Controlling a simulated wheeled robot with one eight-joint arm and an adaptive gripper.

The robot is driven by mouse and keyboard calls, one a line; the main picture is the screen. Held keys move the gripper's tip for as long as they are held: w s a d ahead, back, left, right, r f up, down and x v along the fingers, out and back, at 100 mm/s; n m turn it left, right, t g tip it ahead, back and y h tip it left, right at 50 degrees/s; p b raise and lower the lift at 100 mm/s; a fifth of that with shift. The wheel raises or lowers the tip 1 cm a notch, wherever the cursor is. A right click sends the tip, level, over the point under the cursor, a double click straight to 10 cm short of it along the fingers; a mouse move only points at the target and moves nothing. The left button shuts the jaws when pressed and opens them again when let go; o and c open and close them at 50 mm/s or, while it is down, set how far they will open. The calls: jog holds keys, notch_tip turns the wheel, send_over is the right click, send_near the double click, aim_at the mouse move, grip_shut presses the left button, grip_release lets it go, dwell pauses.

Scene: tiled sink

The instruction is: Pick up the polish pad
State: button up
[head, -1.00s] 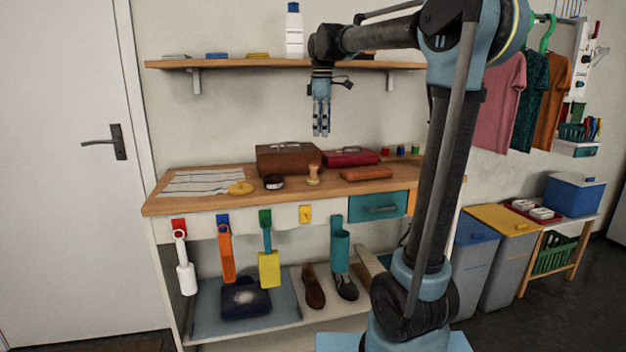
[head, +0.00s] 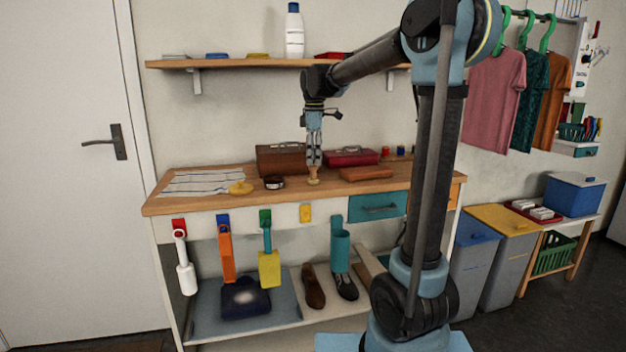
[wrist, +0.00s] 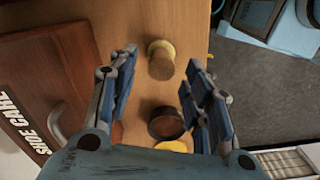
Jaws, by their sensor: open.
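The wooden-handled piece with a yellowish round base, which looks like the polish pad (head: 313,180), stands upright on the wooden bench top. In the wrist view the polish pad (wrist: 161,61) shows at upper middle, between the lines of the fingers. My gripper (head: 314,163) points down just above it, its fingertips close to the handle; the head view does not show whether they touch. In the wrist view my gripper (wrist: 163,68) is open, with nothing held between its blue fingers.
A dark round tin (head: 273,182) and a yellow piece (head: 240,188) lie left of the pad. A brown case (head: 281,160) and a red case (head: 350,157) stand behind. A brown block (head: 366,173) lies to the right. A shelf (head: 235,64) hangs above.

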aim_at(314, 179)
jog(key=shift+a+f, duration=0.15)
jog(key=shift+f, duration=2.9)
jog(key=shift+c, duration=0.5)
jog(key=shift+s, duration=0.1)
grip_shut()
